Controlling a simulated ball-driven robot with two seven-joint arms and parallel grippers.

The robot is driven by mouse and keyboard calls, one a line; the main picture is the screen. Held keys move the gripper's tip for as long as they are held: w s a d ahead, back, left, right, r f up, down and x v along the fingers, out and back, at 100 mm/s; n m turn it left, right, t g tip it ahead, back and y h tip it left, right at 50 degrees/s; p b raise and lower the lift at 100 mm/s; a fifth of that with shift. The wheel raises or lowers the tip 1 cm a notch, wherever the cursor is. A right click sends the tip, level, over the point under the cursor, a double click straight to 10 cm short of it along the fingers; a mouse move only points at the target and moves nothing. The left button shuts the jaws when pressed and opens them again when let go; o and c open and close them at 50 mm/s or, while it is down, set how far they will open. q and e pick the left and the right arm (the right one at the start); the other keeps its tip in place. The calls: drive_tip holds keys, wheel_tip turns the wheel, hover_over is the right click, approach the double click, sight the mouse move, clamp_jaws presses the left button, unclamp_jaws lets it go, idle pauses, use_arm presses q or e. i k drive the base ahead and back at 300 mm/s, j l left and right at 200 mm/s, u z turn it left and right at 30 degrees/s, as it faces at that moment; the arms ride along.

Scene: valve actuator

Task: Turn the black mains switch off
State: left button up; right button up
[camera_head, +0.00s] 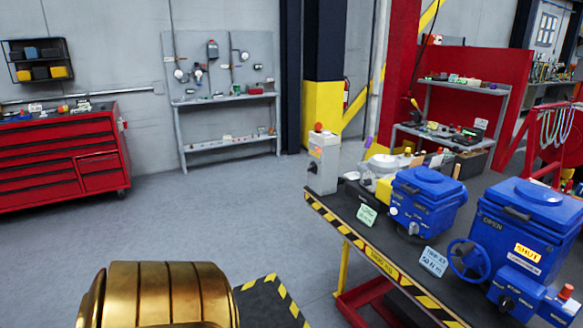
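A light grey upright control box (325,160) stands at the far left corner of the workbench, with a red button (318,127) on top. A small black knob (312,169), which looks like the mains switch, sits on the box's left-facing side. It is seen nearly edge-on and is too small to tell its position. Neither my left nor my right gripper shows in the head view.
The workbench (375,245) has a black and yellow striped edge. On it stand a blue actuator (425,190), a larger blue actuator (530,225) with a blue handwheel (468,259), and labels. Open grey floor (230,210) lies left of the bench. A red tool cabinet (60,150) stands far left.

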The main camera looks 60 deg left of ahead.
sight(312, 168)
drive_tip(key=u, duration=1.9)
drive_tip(key=i+j+z, duration=0.1)
drive_tip(key=i, duration=0.35)
